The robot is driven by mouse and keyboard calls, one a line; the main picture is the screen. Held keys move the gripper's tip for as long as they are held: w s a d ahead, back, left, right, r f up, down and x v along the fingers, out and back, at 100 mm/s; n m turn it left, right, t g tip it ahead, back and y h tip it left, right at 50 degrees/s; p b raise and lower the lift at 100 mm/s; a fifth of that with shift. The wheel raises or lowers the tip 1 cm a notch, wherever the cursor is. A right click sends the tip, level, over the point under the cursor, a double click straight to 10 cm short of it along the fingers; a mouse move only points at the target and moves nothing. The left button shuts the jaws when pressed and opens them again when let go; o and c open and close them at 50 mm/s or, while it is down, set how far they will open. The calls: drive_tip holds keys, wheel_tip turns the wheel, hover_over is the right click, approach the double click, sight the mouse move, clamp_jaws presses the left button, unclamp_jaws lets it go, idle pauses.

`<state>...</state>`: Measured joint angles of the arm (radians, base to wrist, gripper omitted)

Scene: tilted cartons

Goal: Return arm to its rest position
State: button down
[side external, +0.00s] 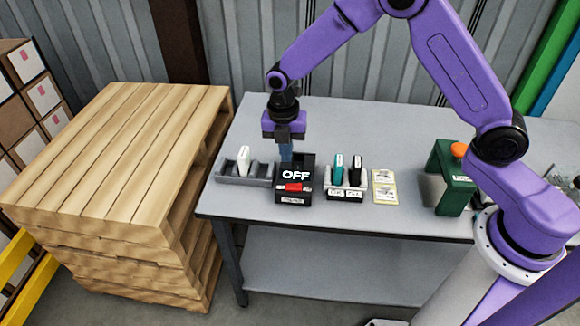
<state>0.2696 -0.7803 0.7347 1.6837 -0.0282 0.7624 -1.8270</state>
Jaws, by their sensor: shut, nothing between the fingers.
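My purple arm reaches over the grey table from the right. My gripper (286,156) points down with its fingers shut and empty. Its fingertips are at the back left of a black box (311,172) marked "OFF", which has a red switch (293,187) on its front. I cannot tell whether the fingertips touch the box.
A grey rack (229,179) with a white item (243,160) stands left of the box. Right of it are a holder (334,186) with teal and black items, yellow cards (384,187) and a green stand (447,178) with an orange button. Stacked pallets (130,150) stand left of the table (400,222).

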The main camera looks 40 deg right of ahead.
drive_tip(key=s+d+r+m, duration=0.1)
drive_tip(key=s+r+m, duration=0.5)
drive_tip(key=s+r, duration=0.75)
drive_tip(key=s+d+m, duration=0.4)
drive_tip(key=s, duration=0.5)
drive_tip(key=s+d+m, duration=0.4)
drive_tip(key=s+d, duration=0.1)
drive_tip(key=s, duration=0.4)
drive_tip(key=shift+s+d+y, duration=0.25)
drive_tip(key=shift+d+y, duration=0.05)
drive_tip(key=shift+y, duration=0.1)
